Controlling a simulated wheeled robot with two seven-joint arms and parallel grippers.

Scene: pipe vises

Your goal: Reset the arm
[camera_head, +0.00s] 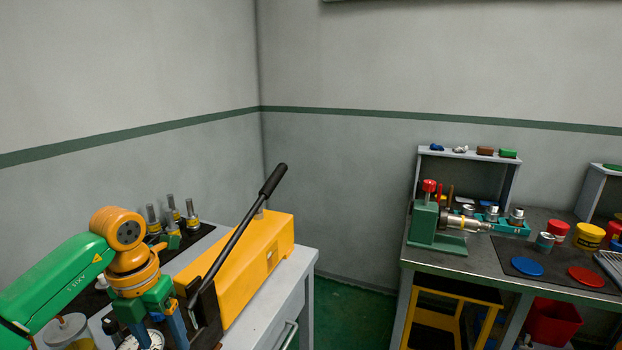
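My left arm (65,282) comes in from the left, with a green link and an orange joint (122,230). It bends down to my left gripper (158,338) at the bottom edge. The gripper is just left of a yellow machine (245,270) with a long black lever (240,232) tilted up to the right. I cannot tell whether they touch. My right arm and gripper are not in view.
Several metal fittings (172,215) stand behind my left arm on the left bench (282,318). A right-hand bench (515,287) holds a green vise (437,225), a blue disc (527,266), a red disc (586,277) and a yellow tub (589,236). Green floor (352,312) lies open between the benches.

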